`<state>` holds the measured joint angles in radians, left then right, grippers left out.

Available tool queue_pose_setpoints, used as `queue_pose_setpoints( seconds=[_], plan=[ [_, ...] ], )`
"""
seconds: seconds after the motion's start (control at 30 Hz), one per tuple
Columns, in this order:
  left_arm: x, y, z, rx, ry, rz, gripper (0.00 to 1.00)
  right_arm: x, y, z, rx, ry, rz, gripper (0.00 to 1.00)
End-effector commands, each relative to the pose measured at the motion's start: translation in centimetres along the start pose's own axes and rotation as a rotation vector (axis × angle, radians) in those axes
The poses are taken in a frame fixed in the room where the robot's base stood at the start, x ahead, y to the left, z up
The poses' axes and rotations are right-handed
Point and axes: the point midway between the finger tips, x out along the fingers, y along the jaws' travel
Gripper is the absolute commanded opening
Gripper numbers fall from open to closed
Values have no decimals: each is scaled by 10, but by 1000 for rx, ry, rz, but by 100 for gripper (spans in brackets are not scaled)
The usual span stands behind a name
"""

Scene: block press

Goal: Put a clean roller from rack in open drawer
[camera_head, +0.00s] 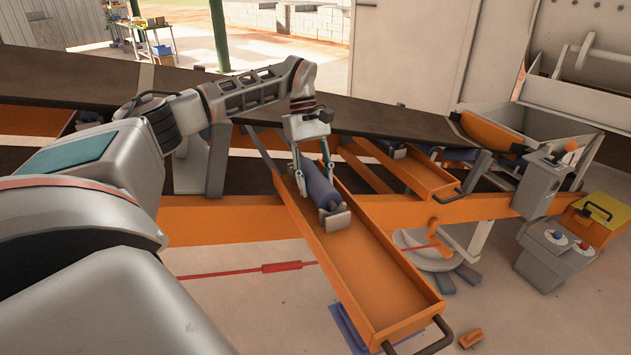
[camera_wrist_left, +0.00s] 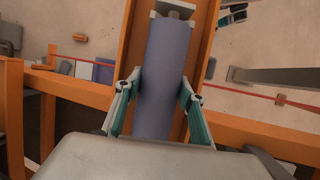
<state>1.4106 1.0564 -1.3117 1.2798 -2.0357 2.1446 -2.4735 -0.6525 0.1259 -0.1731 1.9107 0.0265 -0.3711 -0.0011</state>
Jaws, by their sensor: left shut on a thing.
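My left gripper (camera_head: 312,160) is shut on a blue-grey roller (camera_head: 318,186) with a grey end bracket. The roller is at the back part of the open orange drawer (camera_head: 385,285), within its outline in the head view; I cannot tell whether it touches the drawer floor. In the left wrist view, the roller (camera_wrist_left: 164,75) lies lengthwise between the two fingers (camera_wrist_left: 160,98), along the drawer. The front part of the drawer is empty. My right gripper is not in view. I cannot make out the rack for certain.
A second open orange drawer (camera_head: 430,180) sits to the right under the dark conveyor belt (camera_head: 400,121). A grey control box (camera_head: 555,250) and a yellow-topped orange box (camera_head: 597,216) stand at the right. A small orange piece (camera_head: 470,338) lies on the floor.

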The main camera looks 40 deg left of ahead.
Motion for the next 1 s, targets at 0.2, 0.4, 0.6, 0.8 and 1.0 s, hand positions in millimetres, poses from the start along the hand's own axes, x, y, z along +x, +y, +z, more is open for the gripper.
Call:
queue_pose_setpoints(
  seconds=[0.2,0.4,0.6,0.8,1.0],
  plan=[
    [5,0,-2,0,-2,1,0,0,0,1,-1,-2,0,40],
    [9,0,-4,0,-2,1,0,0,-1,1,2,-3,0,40],
    [10,0,-4,0,0,0,56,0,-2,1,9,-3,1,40],
    [10,0,-4,-1,0,-1,56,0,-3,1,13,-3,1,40],
    [5,0,-2,0,0,1,56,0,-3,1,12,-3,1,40]
  ],
)
